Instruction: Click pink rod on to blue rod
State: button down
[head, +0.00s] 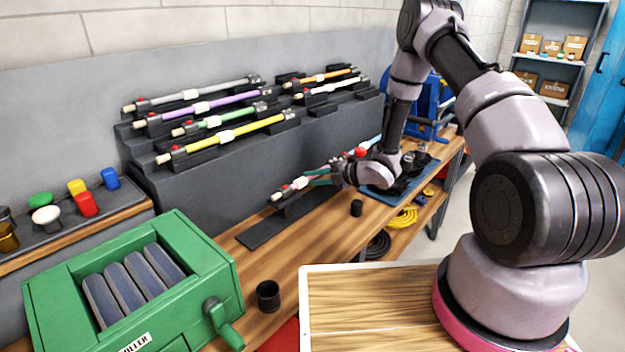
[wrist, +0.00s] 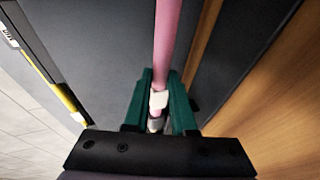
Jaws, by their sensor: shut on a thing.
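My gripper (head: 322,178) has teal fingers and is shut around a pink rod, near the rod's white collar (wrist: 158,100). In the wrist view the pink rod (wrist: 168,45) runs away from between the fingertips (wrist: 157,108) toward the top edge. In the head view the rod is in line with a light blue rod (head: 376,141), which shows in part behind my wrist. A red button (head: 360,152) shows near the blue rod. My gripper and wrist hide the stretch between them, so I cannot tell whether the two rods touch.
A black stand (head: 262,233) lies under the held rod on the wooden bench. A stepped grey rack (head: 150,170) behind holds several coloured rods, including a yellow rod (head: 232,133). A green roller box (head: 50,290) and a black cup (head: 268,296) stand at the front left.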

jog(key=shift+w+d, duration=0.7)
jog(key=c, duration=0.7)
grip_release()
jog(key=shift+o, duration=0.2)
